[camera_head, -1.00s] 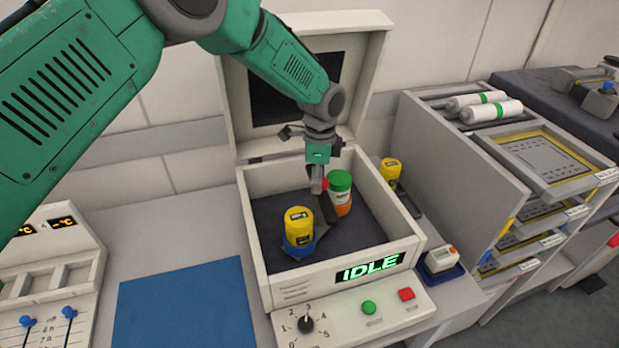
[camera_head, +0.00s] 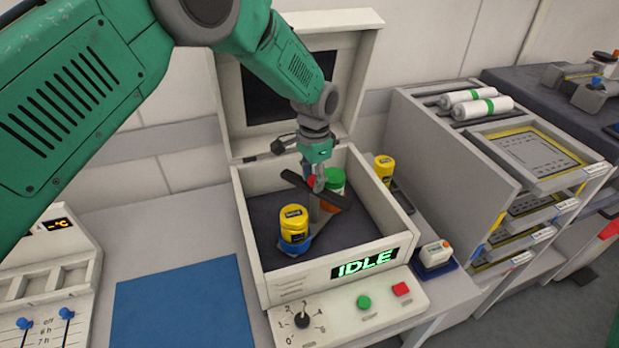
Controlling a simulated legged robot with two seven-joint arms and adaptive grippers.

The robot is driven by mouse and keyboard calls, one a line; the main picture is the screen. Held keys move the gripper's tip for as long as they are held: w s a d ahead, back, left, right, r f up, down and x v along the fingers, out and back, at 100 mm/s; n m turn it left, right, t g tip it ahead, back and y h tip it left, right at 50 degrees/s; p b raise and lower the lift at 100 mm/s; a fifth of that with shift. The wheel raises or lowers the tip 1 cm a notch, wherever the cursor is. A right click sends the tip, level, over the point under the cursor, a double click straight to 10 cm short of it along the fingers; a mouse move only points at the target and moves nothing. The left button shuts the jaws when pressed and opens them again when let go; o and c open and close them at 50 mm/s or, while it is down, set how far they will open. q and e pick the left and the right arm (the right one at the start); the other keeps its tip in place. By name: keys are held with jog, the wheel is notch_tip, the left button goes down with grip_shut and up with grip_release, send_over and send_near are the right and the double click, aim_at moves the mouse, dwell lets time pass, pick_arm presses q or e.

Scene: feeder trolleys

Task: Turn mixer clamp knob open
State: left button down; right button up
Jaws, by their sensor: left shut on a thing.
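The mixer (camera_head: 239,210) is a white box with its lid raised and a dark floor inside. A dark clamp bar (camera_head: 296,180) lies under the gripper, running from upper left to lower right. A yellow-lidded jar (camera_head: 294,222) with a blue base stands to the front left of the gripper. A green-lidded jar (camera_head: 334,178) stands behind the bar and is partly hidden by it. My right gripper is out of view.
The mixer's front panel has an IDLE display (camera_head: 364,264), a black dial (camera_head: 302,320), a green button (camera_head: 363,302) and a red button (camera_head: 401,289). Another yellow jar (camera_head: 384,167) stands right of the mixer. A blue mat (camera_head: 180,305) lies clear at the left.

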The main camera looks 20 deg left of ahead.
pick_arm(q)
jog(key=shift+w+d+r, duration=0.35)
jog(key=shift+w, duration=0.1)
jog(key=c, duration=1.5)
grip_release()
jog(key=o, duration=0.4)
jog(key=shift+w, duration=0.1)
jog(key=shift+d+f, duration=0.2)
jog(key=shift+d, duration=0.05)
jog(key=shift+d+r, duration=0.1)
jog(key=shift+r, duration=0.05)
notch_tip(320, 180, up, 12)
jog(key=shift+w+d+f, duration=0.15)
jog(key=shift+d+f, duration=0.05)
jog(key=shift+d, duration=0.05)
